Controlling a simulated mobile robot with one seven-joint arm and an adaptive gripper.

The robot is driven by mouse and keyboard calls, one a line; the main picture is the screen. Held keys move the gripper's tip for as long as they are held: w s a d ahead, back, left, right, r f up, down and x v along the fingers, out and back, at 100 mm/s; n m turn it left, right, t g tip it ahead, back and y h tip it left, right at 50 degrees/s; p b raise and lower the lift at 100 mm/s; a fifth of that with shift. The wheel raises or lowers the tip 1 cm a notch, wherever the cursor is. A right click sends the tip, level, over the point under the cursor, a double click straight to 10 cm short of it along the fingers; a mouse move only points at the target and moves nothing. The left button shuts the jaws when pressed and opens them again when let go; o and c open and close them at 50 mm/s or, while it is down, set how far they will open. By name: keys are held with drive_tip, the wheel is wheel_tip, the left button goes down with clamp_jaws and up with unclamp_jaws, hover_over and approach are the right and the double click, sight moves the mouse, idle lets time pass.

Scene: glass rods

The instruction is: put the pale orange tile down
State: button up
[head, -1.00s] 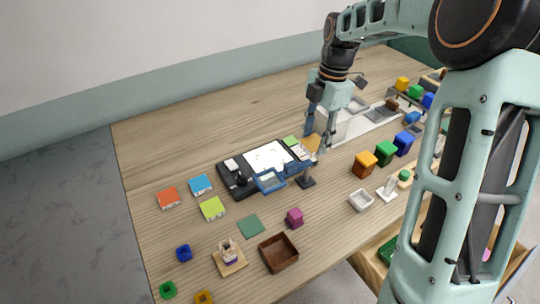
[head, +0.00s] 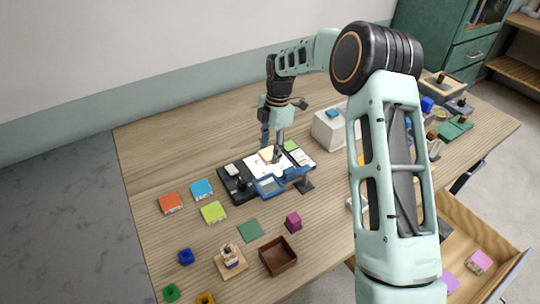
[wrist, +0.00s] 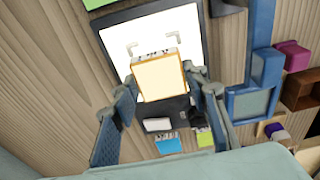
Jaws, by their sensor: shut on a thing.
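The pale orange tile (wrist: 160,78) is between the two fingers of my gripper (wrist: 158,92) in the wrist view, and the gripper is shut on it. In the head view the tile (head: 266,155) shows as a small pale patch at the fingertips of my gripper (head: 272,146). It is over the bright white panel (wrist: 178,30) of a black device; the panel also shows in the head view (head: 259,168). I cannot tell whether the tile touches the panel.
A blue frame (head: 268,186) stands along the device's front edge, with a dark stand (head: 304,186) beside it. Orange (head: 171,203), blue (head: 202,188) and lime (head: 213,212) tiles lie to the left. A white box (head: 328,130) stands to the right.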

sight(271, 152)
drive_tip(key=shift+f, duration=1.6)
drive_tip(key=shift+f, duration=0.25)
drive_tip(key=o, duration=1.4)
drive_tip(key=shift+r, duration=0.1)
drive_tip(key=r, duration=0.8)
drive_tip(key=d+r, duration=0.1)
drive_tip(key=r, duration=0.3)
drive_tip(key=shift+w+r+b, duration=0.15)
drive_tip(key=shift+w+b, duration=0.25)
